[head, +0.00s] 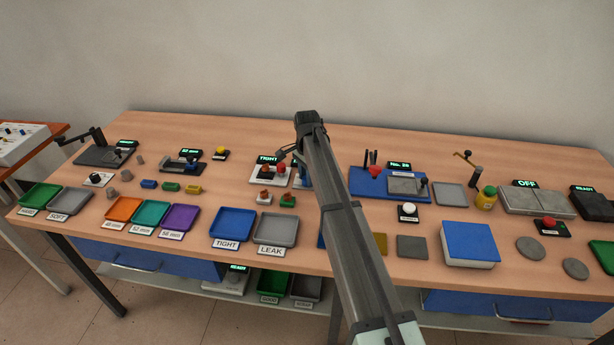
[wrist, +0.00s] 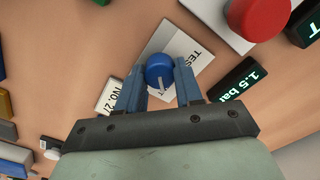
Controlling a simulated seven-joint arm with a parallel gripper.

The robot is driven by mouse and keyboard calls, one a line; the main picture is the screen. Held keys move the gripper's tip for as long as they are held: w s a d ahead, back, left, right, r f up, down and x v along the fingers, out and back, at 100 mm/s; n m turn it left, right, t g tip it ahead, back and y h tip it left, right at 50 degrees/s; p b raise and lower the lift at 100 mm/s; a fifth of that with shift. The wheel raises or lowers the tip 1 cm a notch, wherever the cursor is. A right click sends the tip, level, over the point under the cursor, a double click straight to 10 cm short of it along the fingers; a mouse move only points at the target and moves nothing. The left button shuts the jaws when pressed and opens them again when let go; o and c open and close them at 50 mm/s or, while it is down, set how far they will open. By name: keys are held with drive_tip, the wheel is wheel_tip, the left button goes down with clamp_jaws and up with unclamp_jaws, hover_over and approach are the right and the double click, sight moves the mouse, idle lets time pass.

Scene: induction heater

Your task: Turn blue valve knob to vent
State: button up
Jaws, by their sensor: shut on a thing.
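The blue valve knob (wrist: 159,70) sits on a white plate (wrist: 187,52) with partly hidden lettering that starts "TES". It has a white pointer line, which points toward my gripper's body in the wrist view. My gripper (wrist: 160,72) has one blue finger on each side of the knob and is shut on it. A dark display with green text reading "1.5 bar" (wrist: 236,82) is to the right of the knob. In the head view my arm hides most of the knob and the fingers.
A red button (wrist: 262,14) stands close to the upper right of the knob in the wrist view. A "No. 27" label (wrist: 108,97) is left of it. In the head view, a blue TIGHT tray (head: 233,222) and a grey LEAK tray (head: 276,229) lie in front.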

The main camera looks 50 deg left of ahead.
idle(0.4)
drive_tip(key=o, duration=1)
drive_tip(key=shift+o, duration=0.2)
drive_tip(key=shift+r, duration=0.15)
wheel_tip(320, 180, up, 14)
drive_tip(key=shift+f, duration=0.2)
